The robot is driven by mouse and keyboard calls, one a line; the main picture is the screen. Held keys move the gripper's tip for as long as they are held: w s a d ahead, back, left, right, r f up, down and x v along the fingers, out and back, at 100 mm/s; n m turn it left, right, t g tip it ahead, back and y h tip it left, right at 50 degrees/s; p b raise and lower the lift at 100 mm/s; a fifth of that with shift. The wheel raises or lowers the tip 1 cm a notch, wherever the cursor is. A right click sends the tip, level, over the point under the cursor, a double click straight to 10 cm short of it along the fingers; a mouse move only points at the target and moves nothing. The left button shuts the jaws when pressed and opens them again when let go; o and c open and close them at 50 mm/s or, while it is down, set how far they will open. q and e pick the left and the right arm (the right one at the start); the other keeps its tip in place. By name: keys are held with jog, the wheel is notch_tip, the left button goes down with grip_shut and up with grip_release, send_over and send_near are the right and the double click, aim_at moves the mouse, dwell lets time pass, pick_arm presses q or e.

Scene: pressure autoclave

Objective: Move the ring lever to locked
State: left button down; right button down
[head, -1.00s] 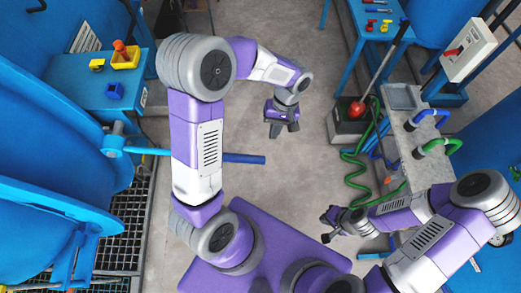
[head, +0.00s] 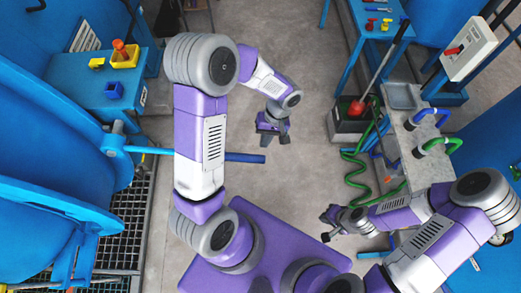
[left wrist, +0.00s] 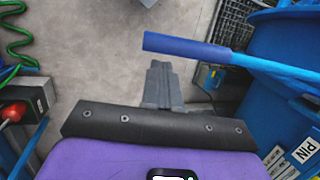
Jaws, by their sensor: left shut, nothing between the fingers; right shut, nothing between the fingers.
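The ring lever is a blue bar reaching right from the big blue door on the left; its dark blue grip (head: 245,158) shows past my left arm, which hides part of the bar. In the left wrist view the grip (left wrist: 185,46) lies just beyond and right of my fingertips. My left gripper (head: 273,139) is shut and empty, pointing down just above the grip's free end in the head picture, with no clear contact. Its closed fingers show in the left wrist view (left wrist: 160,68). My right gripper (head: 325,226) is shut and empty, at lower right, far from the lever.
A blue side table (head: 84,98) with a yellow bin (head: 125,60) stands at upper left. A floor grating (head: 130,225) lies below the door. The middle floor is clear.

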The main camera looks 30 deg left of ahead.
aim_at(258, 156)
pick_arm(q)
jog(key=shift+x, duration=3.1)
jog(key=shift+f, duration=0.15)
